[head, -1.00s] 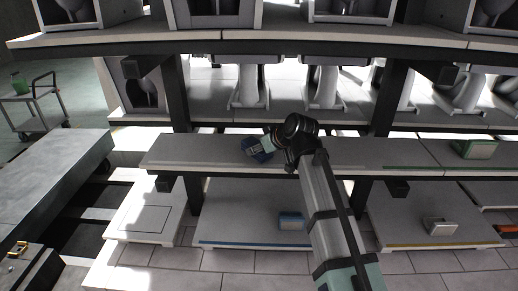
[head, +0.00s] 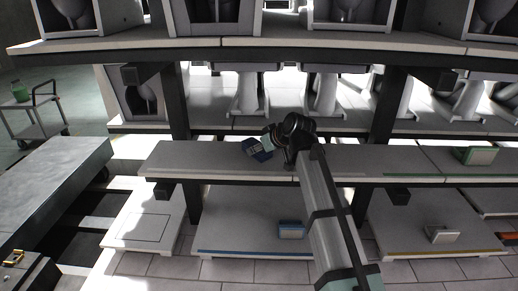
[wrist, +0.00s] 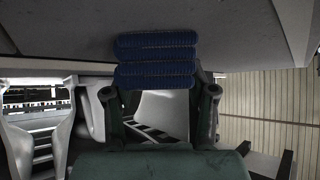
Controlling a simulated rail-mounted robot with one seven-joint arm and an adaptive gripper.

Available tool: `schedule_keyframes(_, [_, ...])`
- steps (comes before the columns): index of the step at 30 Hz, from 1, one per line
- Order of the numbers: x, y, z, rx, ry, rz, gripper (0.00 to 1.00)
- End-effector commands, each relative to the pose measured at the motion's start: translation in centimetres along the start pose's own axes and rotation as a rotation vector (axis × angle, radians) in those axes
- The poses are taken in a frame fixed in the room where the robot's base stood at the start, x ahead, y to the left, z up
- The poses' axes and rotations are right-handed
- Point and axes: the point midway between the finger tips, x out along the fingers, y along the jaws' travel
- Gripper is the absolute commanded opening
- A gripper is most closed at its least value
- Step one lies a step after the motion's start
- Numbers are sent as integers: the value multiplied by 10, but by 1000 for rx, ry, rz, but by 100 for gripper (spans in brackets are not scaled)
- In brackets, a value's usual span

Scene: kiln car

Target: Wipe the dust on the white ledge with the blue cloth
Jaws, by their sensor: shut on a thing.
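The blue cloth (wrist: 155,60) is a ribbed, folded pad held between the two fingertips of my gripper (wrist: 158,92). In the head view the cloth (head: 260,154) is at the pale middle ledge (head: 215,160), left of my wrist. My gripper (head: 268,141) is shut on it. The wrist view shows the cloth against the grey surface of the ledge (wrist: 235,25); whether it presses firmly cannot be told. The ledge top looks greyish, and I cannot make out separate dust. My gripper and the cloth hide part of the ledge.
Dark posts (head: 178,105) stand behind the ledge, with an upper shelf (head: 130,45) of white ware above. A green-and-white block (head: 478,156) sits at the right. A blue-and-white block (head: 291,230) and a pale block (head: 440,234) lie on lower slabs. A grey table (head: 50,180) stands left.

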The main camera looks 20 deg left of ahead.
Motion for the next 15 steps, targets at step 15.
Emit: schedule_keyframes(15, [-22,-28,20,-1,-2,-1,9])
